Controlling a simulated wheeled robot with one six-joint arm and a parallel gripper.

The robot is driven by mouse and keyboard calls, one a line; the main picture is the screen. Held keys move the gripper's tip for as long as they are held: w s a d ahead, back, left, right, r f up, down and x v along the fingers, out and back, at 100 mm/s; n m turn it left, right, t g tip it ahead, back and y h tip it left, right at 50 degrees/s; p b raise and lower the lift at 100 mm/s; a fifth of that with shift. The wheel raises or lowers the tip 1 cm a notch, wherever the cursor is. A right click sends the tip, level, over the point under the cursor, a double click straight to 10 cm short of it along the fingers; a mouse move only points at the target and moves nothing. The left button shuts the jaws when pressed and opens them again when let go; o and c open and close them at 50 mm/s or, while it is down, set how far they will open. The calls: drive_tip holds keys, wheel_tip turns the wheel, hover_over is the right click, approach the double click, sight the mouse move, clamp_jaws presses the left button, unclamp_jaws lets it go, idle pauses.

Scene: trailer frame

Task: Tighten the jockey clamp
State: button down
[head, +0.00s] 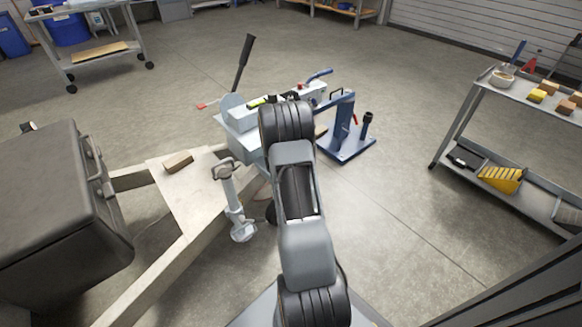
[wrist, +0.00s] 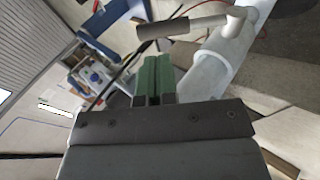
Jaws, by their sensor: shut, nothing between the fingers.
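The jockey stand (head: 232,200) is a pale grey upright tube with a foot, beside the trailer frame in the head view. In the wrist view a pale tube (wrist: 218,62) runs diagonally at upper right. A grey bar handle (wrist: 182,27) with a darker grip end sticks out leftward beside it. I cannot tell whether this handle belongs to the clamp or to the stand's crank. My gripper (wrist: 154,75) has green fingers, shut together and empty, just below the handle in the picture and apart from it. My arm hides the gripper in the head view.
A pale trailer frame (head: 200,205) carries a wooden block (head: 178,161) and a dark box (head: 60,220) at left. A coupling with a raised black lever (head: 243,62) stands behind my arm. A blue stand (head: 345,130) is right of it. Floor is clear toward the shelf cart (head: 500,88).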

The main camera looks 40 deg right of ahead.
drive_tip(key=shift+b+x, duration=0.5)
drive_tip(key=shift+x, duration=2.2)
drive_tip(key=shift+w, duration=0.1)
